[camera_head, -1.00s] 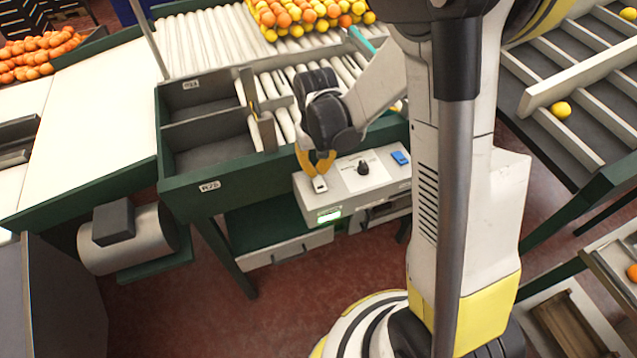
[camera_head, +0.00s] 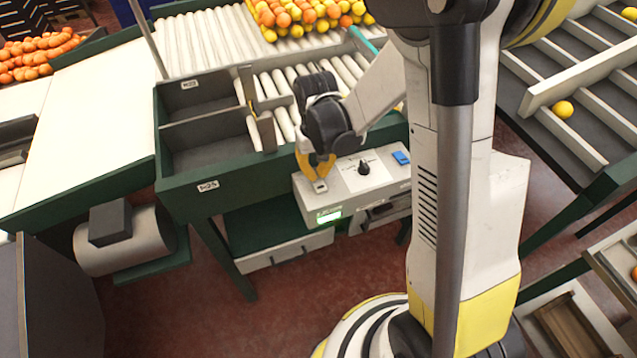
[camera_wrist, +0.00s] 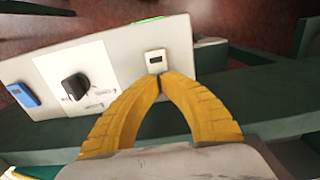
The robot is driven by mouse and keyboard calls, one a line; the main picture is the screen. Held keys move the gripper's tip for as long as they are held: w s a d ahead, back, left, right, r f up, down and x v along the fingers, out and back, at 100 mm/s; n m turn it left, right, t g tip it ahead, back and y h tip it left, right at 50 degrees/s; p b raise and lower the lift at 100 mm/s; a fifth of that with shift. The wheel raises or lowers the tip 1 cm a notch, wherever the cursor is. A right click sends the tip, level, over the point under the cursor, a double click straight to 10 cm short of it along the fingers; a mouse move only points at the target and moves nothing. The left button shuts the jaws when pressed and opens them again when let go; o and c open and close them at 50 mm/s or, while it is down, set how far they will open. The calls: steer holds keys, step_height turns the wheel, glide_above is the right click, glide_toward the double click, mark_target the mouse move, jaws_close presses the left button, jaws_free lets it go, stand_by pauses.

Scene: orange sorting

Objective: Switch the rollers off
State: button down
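The control box (camera_head: 345,196) is light grey and fixed to the front of the green roller table. It carries a black knob (camera_head: 364,168) on a white plate, a blue switch (camera_head: 401,158) and a small whitish switch (camera_head: 320,186). A green display glows on its front. My gripper (camera_head: 316,175) is over the box beside the whitish switch. In the wrist view my yellow fingers (camera_wrist: 161,78) meet at their tips with nothing between them, just at the edge of the whitish switch (camera_wrist: 155,60). I cannot tell if they touch it. The black knob (camera_wrist: 75,87) is to the left there.
Divided bins (camera_head: 200,140) stand left of my gripper. A sloped rack (camera_head: 580,120) with a lemon is on the right.

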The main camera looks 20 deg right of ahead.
mark_target(317, 180)
steer(key=shift+f+b, duration=0.55)
steer(key=shift+f, duration=0.1)
steer(key=shift+r, duration=0.1)
steer(key=shift+r+p, duration=2.3)
steer(key=shift+r, duration=1.2)
steer(key=shift+b, duration=0.4)
steer(key=shift+s+r+t+b, duration=0.15)
steer(key=shift+s+t+b, duration=0.15)
steer(key=shift+b, duration=0.45)
steer(key=s+f+t+b, duration=0.1)
steer(key=s+t+b, duration=0.5)
steer(key=s+b, duration=0.6)
steer(key=b, duration=0.4)
steer(key=shift+f+t+b, duration=0.3)
steer(key=shift+f, duration=0.05)
